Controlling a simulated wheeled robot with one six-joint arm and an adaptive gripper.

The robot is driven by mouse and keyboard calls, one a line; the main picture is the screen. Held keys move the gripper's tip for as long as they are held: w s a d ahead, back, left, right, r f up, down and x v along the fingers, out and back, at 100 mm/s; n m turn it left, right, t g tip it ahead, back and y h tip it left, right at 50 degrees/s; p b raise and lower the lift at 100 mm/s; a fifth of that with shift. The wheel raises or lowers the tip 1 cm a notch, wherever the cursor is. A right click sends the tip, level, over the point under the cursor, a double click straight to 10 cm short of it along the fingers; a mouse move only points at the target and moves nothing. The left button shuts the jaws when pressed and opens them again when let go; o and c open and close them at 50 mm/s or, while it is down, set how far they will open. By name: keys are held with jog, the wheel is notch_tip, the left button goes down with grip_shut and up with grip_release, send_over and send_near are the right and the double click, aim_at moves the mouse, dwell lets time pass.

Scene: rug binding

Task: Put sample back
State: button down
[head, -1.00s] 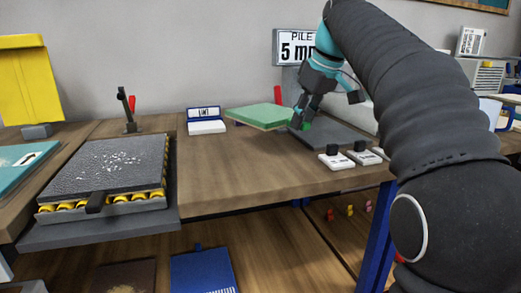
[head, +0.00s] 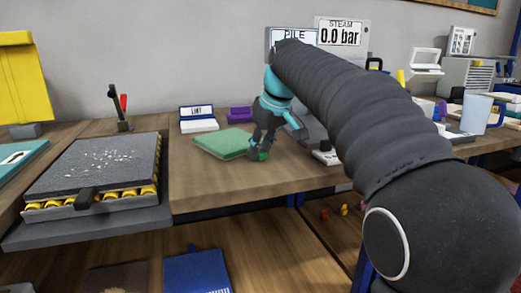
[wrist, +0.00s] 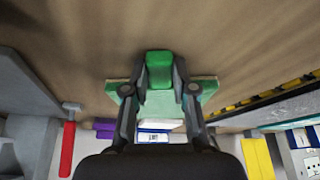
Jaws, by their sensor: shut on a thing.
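The sample is a flat green slab (head: 222,143) with a brighter green tab (wrist: 159,70) at one end. My gripper (head: 262,148) is shut on the tab, with a finger on each side of it in the wrist view. The slab sticks out to the left of my gripper in the head view, low over the wooden table. I cannot tell whether it touches the table. In the wrist view the slab (wrist: 118,92) is partly hidden behind my fingers.
A white LINT box (head: 198,120) and a purple item (head: 240,115) stand behind the sample. A dark plate on yellow rollers (head: 95,168) is at left. The PILE display (head: 292,36) is partly covered by my arm. The table's front middle is bare.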

jog(key=shift+f, duration=0.1)
jog(key=c, duration=0.9)
grip_release()
jog(key=shift+c, duration=0.2)
jog(key=p+v, duration=0.2)
jog(key=v, duration=1)
